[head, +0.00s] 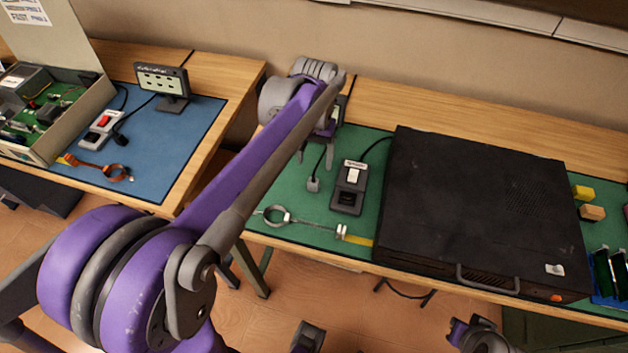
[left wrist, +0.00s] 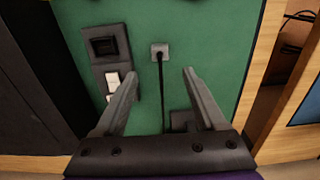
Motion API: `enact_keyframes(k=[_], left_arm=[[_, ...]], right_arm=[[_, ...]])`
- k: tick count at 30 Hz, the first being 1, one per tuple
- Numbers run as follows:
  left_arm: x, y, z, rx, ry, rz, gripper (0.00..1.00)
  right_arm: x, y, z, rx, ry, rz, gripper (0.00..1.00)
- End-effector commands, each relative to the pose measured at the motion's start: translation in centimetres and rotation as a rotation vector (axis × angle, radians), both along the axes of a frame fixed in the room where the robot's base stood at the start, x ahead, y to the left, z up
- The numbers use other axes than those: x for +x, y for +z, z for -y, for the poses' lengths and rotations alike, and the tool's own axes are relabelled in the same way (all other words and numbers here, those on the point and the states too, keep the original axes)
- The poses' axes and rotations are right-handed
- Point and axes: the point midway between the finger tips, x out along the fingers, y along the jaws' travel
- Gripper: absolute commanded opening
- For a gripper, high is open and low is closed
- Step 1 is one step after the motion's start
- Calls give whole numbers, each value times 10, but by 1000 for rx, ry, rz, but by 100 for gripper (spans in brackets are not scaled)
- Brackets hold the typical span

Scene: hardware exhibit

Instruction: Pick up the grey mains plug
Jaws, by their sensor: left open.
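The grey mains plug (head: 313,184) is a small block on the green mat, with a dark cord running from it. In the left wrist view the plug (left wrist: 160,52) lies just beyond the fingertips, roughly centred between them, with its cord passing between the fingers. My left gripper (head: 316,157) points down over the mat behind the plug. Its fingers are apart with nothing between them but the cord below; it also shows in the left wrist view (left wrist: 160,76). The gap in height between fingers and plug is hard to judge.
A grey socket box with a white switch (head: 350,187) stands right beside the plug. A large black computer case (head: 480,210) fills the mat to the right. A wrist strap (head: 280,214) lies in front. The left table holds a blue mat (head: 165,165) and a small display (head: 163,80).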

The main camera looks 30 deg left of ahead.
Motion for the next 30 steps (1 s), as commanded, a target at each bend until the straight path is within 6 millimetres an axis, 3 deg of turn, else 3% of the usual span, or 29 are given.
enact_keyframes(k=[3, 11, 20, 29, 30], left_arm=[[0, -22, 0, 0, -1, 0, 72], [-1, -44, 0, 0, -1, 1, 72], [-7, -85, 0, 0, -1, 1, 72], [-7, -91, 0, 0, -1, 2, 72], [-7, -91, 0, 0, -1, 2, 69]], right_arm=[[0, -3, 0, 0, 0, -1, 0], [-1, -6, 0, 0, 0, -2, 0], [-1, -11, 0, 0, 0, -3, 0], [-1, -11, 0, 0, 0, -3, 0], [-1, -11, 0, 0, 0, -3, 0]])
